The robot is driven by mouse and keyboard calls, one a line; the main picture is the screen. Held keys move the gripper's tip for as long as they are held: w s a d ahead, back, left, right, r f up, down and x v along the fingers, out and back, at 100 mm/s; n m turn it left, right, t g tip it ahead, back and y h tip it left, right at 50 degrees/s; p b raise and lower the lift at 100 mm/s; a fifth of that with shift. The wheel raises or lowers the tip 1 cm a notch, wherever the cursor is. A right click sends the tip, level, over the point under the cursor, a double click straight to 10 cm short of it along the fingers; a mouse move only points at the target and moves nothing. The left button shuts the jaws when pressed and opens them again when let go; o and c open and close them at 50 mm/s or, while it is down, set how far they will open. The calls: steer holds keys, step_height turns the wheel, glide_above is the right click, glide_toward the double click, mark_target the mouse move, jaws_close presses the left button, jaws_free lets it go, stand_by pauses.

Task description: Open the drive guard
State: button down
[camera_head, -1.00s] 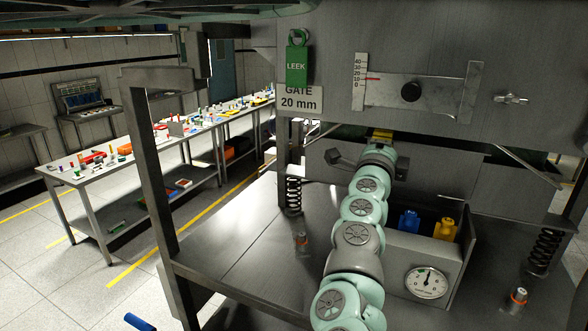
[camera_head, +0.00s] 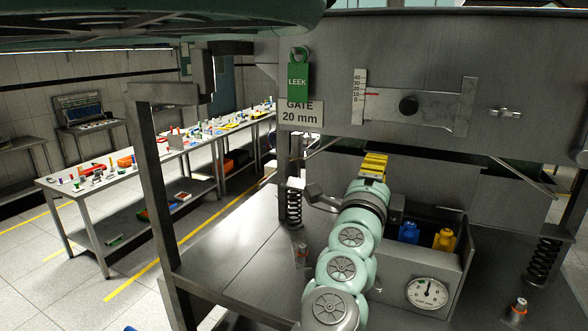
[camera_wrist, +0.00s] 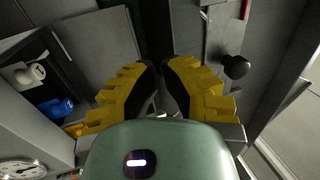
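My gripper (camera_head: 375,160) has yellow stepped fingers and reaches in under the grey upper panel of the machine. In the wrist view its two black-padded fingertips (camera_wrist: 160,68) are close together with a narrow gap. A grey surface shows between the pads, but I cannot tell whether anything is held. No part is labelled as the drive guard. A plain grey panel (camera_head: 425,182) stands behind the gripper and may be it; my arm hides part of it.
A black knob (camera_head: 408,105) sits on the scale slide above. Springs (camera_head: 293,208) stand on both sides. A cluttered bench (camera_head: 120,172) is at left.

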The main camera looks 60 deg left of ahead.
steer(key=w+d+f+g+h+p, duration=0.1)
steer(key=w+d+f+p, duration=0.2)
steer(key=d, duration=0.8)
steer(key=p+x, duration=0.1)
steer(key=x, duration=1.2)
steer(key=shift+w+f, duration=0.35)
steer(key=shift+w, duration=0.05)
steer(key=shift+a, duration=0.15)
